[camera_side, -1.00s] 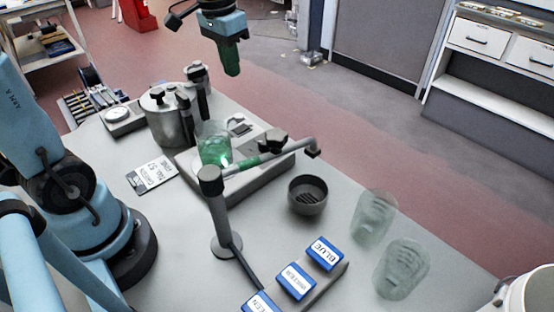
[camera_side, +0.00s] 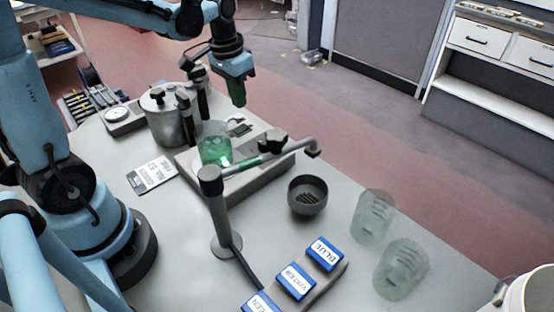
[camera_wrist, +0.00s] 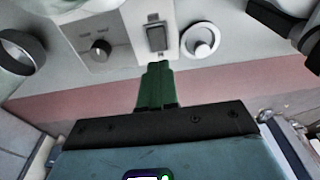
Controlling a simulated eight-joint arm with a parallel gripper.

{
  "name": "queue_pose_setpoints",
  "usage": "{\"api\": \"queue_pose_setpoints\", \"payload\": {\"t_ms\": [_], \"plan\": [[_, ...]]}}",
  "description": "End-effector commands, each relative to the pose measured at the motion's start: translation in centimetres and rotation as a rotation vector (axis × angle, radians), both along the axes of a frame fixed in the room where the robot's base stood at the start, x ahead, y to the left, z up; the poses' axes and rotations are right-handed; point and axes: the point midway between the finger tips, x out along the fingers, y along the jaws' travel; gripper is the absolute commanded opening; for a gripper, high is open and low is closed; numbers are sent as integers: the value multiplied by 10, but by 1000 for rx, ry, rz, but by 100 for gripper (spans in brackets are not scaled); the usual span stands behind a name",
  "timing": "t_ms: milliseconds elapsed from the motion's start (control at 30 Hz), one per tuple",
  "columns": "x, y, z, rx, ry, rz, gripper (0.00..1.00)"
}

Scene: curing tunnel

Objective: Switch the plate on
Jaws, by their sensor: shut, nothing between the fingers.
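The plate (camera_side: 268,171) is a flat grey unit on the bench with a glass beaker of green liquid (camera_side: 214,152) standing on it. In the wrist view its front panel shows a dark rocker switch (camera_wrist: 156,38) in a pale frame, with a dark knob (camera_wrist: 98,49) to its left and a round white knob (camera_wrist: 200,40) to its right. My gripper (camera_side: 239,100) has green fingers, shut and empty, pointing down above the far side of the plate. In the wrist view my gripper (camera_wrist: 156,68) is in line with the rocker; whether they touch cannot be told.
A clamp stand (camera_side: 222,244) and its arm reach across the plate. A metal pot (camera_side: 164,125) stands to the left. A dark bowl (camera_side: 307,196), two clear glasses (camera_side: 373,216) and blue labelled blocks (camera_side: 296,281) are to the right. A printed card (camera_side: 152,175) lies on the bench.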

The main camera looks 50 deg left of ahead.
Motion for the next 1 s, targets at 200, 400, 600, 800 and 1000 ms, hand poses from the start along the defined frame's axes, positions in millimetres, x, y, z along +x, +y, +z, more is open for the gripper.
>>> {"api": "queue_pose_setpoints", "payload": {"t_ms": [200, 400, 600, 800, 1000], "plan": [[4, 0, -33, 0, 0, 0, 0], [7, 0, -51, 1, -1, 0, 0], [7, 0, -58, 1, -1, 0, 0], [7, 0, -58, 1, -1, 0, 0], [10, 0, -64, 0, 1, 0, 0]]}}
